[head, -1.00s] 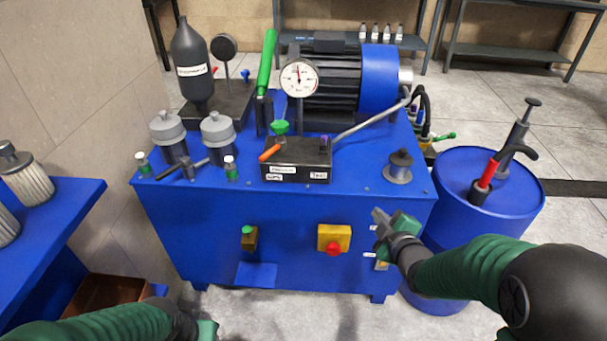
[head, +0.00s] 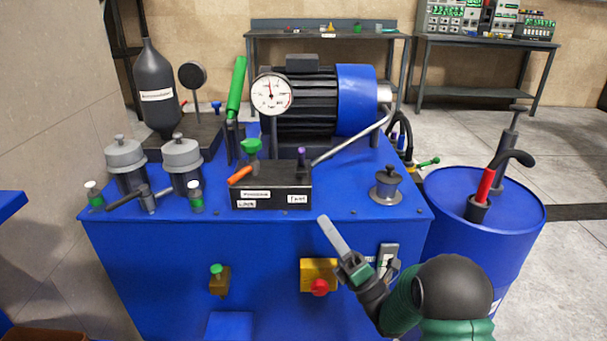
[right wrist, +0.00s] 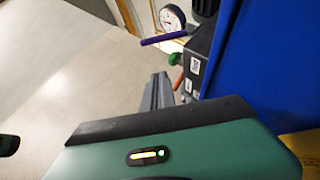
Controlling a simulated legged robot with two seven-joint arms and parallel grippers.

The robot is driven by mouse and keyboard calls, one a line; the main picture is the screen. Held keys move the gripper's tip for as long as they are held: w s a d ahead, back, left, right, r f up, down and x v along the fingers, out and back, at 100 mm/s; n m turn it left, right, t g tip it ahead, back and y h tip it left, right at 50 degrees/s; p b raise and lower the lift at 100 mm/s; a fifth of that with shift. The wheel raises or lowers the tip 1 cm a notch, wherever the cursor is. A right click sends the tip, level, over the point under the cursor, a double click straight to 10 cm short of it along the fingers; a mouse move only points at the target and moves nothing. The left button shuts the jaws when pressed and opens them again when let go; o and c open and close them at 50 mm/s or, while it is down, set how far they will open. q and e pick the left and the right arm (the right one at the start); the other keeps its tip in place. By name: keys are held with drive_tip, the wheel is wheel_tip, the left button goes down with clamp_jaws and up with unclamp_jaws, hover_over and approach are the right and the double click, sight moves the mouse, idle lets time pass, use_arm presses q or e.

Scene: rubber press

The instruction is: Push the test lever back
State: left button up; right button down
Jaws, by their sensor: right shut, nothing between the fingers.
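The black valve block (head: 271,197) sits on the blue bench top and carries white labels, one reading "Test" at its right end. A purple-tipped lever (head: 301,157) stands upright above that label; I take it as the test lever. It also shows in the right wrist view (right wrist: 163,38), beyond the fingertips. An orange handle (head: 240,175) sticks out on the block's left side. My right gripper (head: 326,224) is shut and empty, in front of the bench's front edge, below and right of the lever, apart from it. It also shows in the right wrist view (right wrist: 160,82). My left gripper is out of view.
A round gauge (head: 271,94) and a green handle (head: 236,88) stand behind the block. A grey spool-like part (head: 388,185) stands on the bench to its right. A yellow box with a red button (head: 319,276) is on the bench front. A blue drum (head: 480,225) stands right.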

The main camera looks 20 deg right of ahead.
sight(301, 157)
drive_tip(key=d+r+b+x, duration=0.1)
drive_tip(key=d+x, duration=0.1)
drive_tip(key=x, duration=1)
drive_tip(key=shift+w+r+b, duration=0.25)
drive_tip(key=shift+w+b, duration=0.05)
drive_tip(key=shift+w, duration=0.05)
drive_tip(key=shift+d, duration=0.15)
drive_tip(key=w+d+r+m+g+h+p, duration=0.1)
drive_tip(key=w+r+m+g+h+p, duration=0.4)
drive_tip(key=p, duration=1.6)
drive_tip(key=r+m+h, duration=0.1)
drive_tip(key=m+h, duration=0.1)
drive_tip(key=m, duration=0.2)
drive_tip(key=shift+d+r+g+h, duration=0.3)
drive_tip(key=shift+r+g, duration=0.05)
drive_tip(key=shift+g, duration=0.05)
